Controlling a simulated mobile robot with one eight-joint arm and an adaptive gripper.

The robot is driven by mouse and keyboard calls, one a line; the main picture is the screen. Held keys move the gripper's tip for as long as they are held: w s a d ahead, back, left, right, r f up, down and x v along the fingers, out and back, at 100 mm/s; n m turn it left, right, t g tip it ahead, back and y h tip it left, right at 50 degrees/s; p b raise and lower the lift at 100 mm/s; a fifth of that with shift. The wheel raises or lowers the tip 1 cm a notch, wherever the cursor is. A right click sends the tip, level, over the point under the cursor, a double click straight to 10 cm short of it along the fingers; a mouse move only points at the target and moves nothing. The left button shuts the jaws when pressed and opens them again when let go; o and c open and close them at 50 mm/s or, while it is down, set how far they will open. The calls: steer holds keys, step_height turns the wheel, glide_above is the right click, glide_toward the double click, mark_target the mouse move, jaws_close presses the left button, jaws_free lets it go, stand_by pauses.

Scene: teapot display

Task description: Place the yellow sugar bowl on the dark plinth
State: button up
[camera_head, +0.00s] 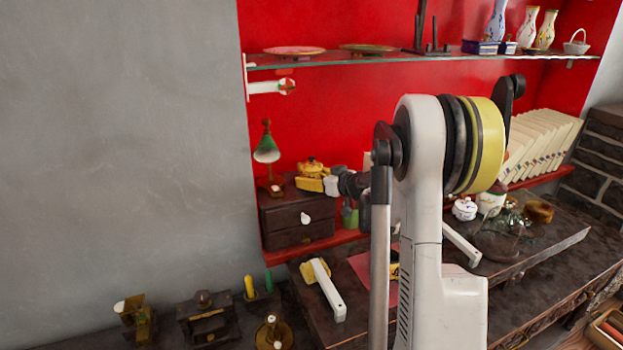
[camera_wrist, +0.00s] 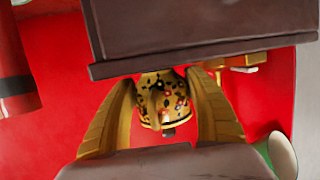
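The yellow sugar bowl (camera_head: 313,166) shows at the top right of a dark drawer chest (camera_head: 284,222), which may be the dark plinth. In the wrist view, which is upside down, the bowl (camera_wrist: 163,97) has a floral pattern and its dark knob points down in the picture. The yellow fingers of my gripper (camera_wrist: 160,78) stand on both sides of it and appear to touch it. The bowl's base is hidden behind the edge of the dark chest (camera_wrist: 200,48), so I cannot tell whether it rests there. My gripper (camera_head: 310,184) partly covers the bowl in the head view.
A green lamp (camera_head: 267,150) stands at the chest's left. A glass shelf (camera_head: 390,58) with plates and vases runs above. A white lidded pot (camera_head: 464,209) and a row of pale books (camera_head: 540,146) are at right. My arm hides the middle of the desk.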

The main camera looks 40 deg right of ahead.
steer(key=shift+o, duration=1.2)
steer(key=shift+r, duration=0.25)
steer(key=a+p+v, duration=0.1)
steer(key=p+v, duration=0.2)
steer(key=v, duration=0.9)
steer(key=s+a+r+g+y, duration=0.1)
steer(key=s+a+g, duration=0.1)
steer(key=a, duration=0.9)
steer(key=s+a+r+g+y, duration=0.1)
steer(key=s+a+g, duration=0.2)
steer(key=a, duration=0.8)
steer(key=s+a+g+h, duration=0.1)
steer(key=s+a, duration=0.4)
steer(key=s, duration=0.3)
steer(key=s+a+f+g+h, duration=0.1)
steer(key=s+a, duration=0.4)
steer(key=s, duration=0.3)
steer(key=shift+s+a+f+m+h, duration=0.25)
steer(key=shift+a+f+m+h, duration=0.05)
steer(key=shift+a+f+h, duration=0.1)
